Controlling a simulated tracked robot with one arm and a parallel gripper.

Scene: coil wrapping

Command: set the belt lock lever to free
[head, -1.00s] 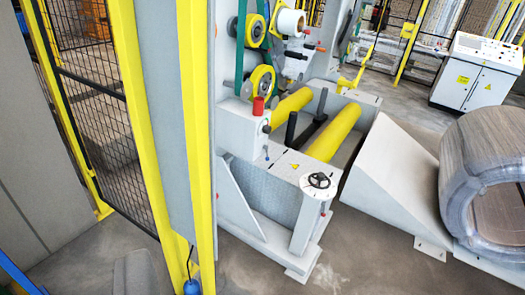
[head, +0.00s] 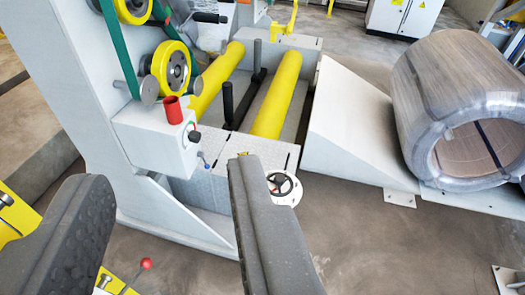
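My gripper (head: 166,172) is open and empty, with its two dark padded fingers wide apart in the lower part of the head view. Several levers show, and I cannot tell from a label which one is the belt lock lever. A black-handled lever (head: 208,17) sits by the yellow wheels and green belt (head: 121,52) at the top. A lever with a red ball knob (head: 146,264) stands at lower left, between the fingers in the picture. The fingers touch none of these.
Two yellow rollers (head: 277,96) lie in the machine bed, with a black upright post (head: 227,101) beside them. A grey ramp (head: 346,120) leads to a wrapped coil (head: 421,94).

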